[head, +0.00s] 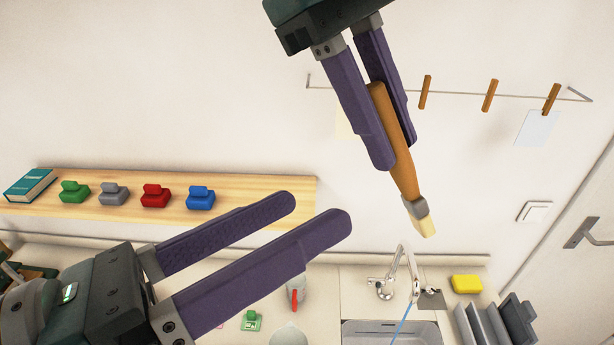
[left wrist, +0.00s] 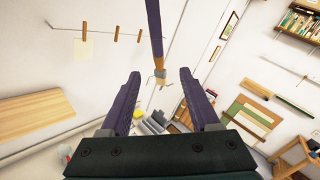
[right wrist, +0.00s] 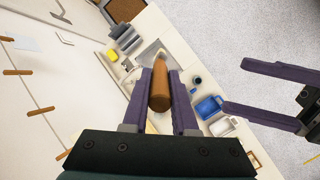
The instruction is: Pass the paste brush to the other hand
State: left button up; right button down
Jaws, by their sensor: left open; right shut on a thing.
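The paste brush (head: 399,150) has an orange-brown wooden handle, a grey ferrule and pale bristles. My right gripper (head: 388,155) comes in from the top of the head view and is shut on its handle, with the bristles pointing down. In the right wrist view the brush (right wrist: 160,88) sits between the purple fingers. My left gripper (head: 322,212) is open and empty, lower left of the brush and apart from it. In the left wrist view the brush (left wrist: 157,48) hangs ahead, beyond the open fingers.
A wooden shelf (head: 250,192) holds a teal book (head: 30,185) and several coloured stamp-like blocks. Below are a sink (head: 390,333), a tap (head: 380,288) and a yellow sponge (head: 467,284). A line with wooden pegs (head: 490,95) runs along the wall. The air between the grippers is clear.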

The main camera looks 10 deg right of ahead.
aim_at(400, 163)
pick_arm(q)
jog(key=x, duration=1.2)
jog(key=shift+s+d, duration=0.1)
jog(key=shift+s, duration=0.05)
grip_shut()
jog(key=shift+r, duration=0.1)
pick_arm(e)
jog(key=c, duration=0.6)
grip_release()
jog(key=shift+w, duration=0.1)
